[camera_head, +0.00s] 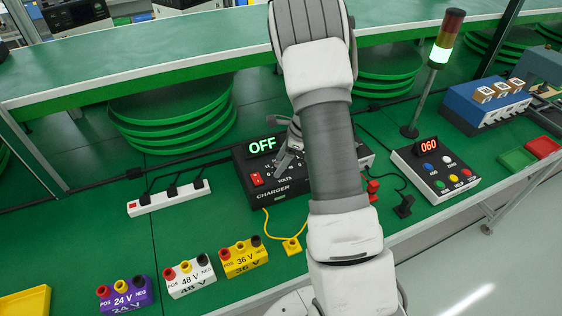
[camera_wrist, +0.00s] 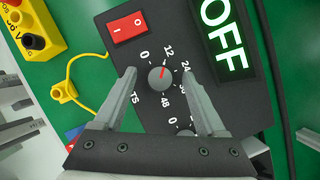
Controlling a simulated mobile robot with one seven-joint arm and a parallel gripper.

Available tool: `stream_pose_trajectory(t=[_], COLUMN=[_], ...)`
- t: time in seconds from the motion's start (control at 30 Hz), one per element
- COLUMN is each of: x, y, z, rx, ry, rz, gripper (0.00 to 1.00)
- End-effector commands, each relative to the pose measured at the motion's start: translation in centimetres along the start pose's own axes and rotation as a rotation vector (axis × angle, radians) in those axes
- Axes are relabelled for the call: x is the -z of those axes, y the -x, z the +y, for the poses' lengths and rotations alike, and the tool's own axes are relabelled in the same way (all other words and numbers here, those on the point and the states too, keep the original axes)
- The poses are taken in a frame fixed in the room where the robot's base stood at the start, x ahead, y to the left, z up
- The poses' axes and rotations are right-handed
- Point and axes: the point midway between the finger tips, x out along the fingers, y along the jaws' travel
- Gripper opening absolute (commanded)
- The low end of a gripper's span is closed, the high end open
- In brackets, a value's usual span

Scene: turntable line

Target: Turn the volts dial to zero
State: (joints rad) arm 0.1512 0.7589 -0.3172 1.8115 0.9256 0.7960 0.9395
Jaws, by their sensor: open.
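The black charger (camera_head: 262,196) stands on the green bench, its display reading OFF. In the wrist view, the charger (camera_wrist: 112,62) shows a small grey volts dial (camera_wrist: 161,79) with a red pointer mark, which points at about 12. The printed 0 lies just left of the 12. My gripper (camera_wrist: 159,73) is open over the panel, with one finger on each side of the dial and a gap to it on both sides. The left finger covers part of the VOLTS label. In the head view my gripper (camera_head: 288,150) and arm hide much of the panel.
A red rocker switch (camera_wrist: 128,32) and a second, partly hidden dial (camera_wrist: 185,131) are on the panel. A power strip (camera_head: 168,199) lies left of the charger, several coloured voltage blocks (camera_head: 190,279) in front, and a control box (camera_head: 437,172) reading 060 right.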

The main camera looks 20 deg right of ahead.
Motion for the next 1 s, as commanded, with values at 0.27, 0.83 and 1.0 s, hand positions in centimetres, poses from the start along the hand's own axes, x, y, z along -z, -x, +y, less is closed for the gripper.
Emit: stream_pose_trajectory(t=[0.27, 0.83, 1.0], x=[0.00, 0.04, 0.08], y=[0.03, 0.07, 0.11], z=[-0.01, -0.04, -0.16], rx=[0.000, -0.004, -0.023], ry=[0.000, 0.011, 0.059], rz=[0.000, 0.001, 0.001], gripper=[0.55, 0.00, 0.00])
